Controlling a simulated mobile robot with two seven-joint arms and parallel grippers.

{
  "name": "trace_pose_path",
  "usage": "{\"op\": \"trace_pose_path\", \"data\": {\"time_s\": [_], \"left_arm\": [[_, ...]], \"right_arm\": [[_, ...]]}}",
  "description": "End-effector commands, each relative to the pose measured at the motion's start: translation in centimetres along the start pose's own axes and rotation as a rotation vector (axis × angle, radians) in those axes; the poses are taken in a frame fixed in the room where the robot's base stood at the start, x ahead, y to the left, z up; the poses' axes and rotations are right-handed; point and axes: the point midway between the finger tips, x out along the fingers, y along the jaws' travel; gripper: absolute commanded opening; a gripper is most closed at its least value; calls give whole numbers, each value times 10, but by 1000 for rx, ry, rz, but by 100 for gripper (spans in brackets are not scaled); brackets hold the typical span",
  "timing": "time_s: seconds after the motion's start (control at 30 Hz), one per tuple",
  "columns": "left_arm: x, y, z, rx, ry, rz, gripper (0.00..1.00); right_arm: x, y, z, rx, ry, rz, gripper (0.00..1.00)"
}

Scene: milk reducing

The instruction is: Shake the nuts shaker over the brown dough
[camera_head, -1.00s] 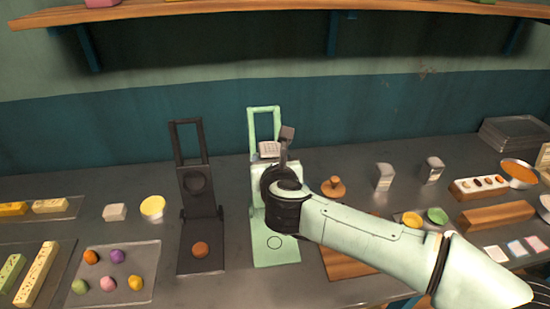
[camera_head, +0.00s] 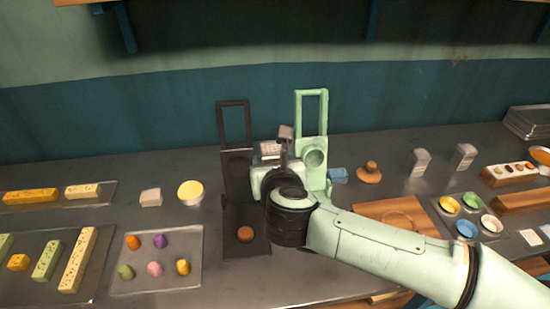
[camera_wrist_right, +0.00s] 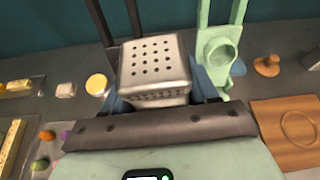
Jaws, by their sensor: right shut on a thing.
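The brown dough (camera_head: 245,234) is a small round piece on the lower plate of the black press (camera_head: 262,246). My right gripper (camera_wrist_right: 160,92) is shut on a grey shaker (camera_wrist_right: 153,62) with a perforated top, between blue fingers in the right wrist view. In the head view the shaker's top (camera_head: 269,149) shows behind my wrist, above the black press and beyond the dough. The shaker's lower part and contents are hidden. The dough is not visible in the wrist view. My left gripper is not in view.
A green press (camera_head: 313,110) stands just right of the black one. A tray with coloured dough balls (camera_head: 190,283) lies at left. Two similar shakers (camera_head: 420,163) (camera_head: 465,158), a brown stamp (camera_head: 369,172) and a wooden board (camera_head: 370,211) are at right.

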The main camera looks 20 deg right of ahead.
Motion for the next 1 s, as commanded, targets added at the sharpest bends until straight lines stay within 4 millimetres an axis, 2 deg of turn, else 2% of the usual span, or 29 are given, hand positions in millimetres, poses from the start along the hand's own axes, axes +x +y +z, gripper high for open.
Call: {"op": "trace_pose_path", "data": {"time_s": [0.17, 0.4, 0.7, 0.73, 0.8, 1.0], "left_arm": [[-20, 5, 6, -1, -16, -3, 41], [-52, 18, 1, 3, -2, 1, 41], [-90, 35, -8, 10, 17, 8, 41], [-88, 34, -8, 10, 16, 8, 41], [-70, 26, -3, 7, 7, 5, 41], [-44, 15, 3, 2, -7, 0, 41]], "right_arm": [[3, 16, -6, -274, 2, -106, 23], [9, 31, -20, -643, 1, -261, 23], [15, 46, -33, -984, 1, -405, 23], [17, 46, -37, -1015, 1, -419, 23], [23, 46, -56, -1105, 7, -456, 23], [34, 47, -84, -1362, 8, -561, 23]]}}
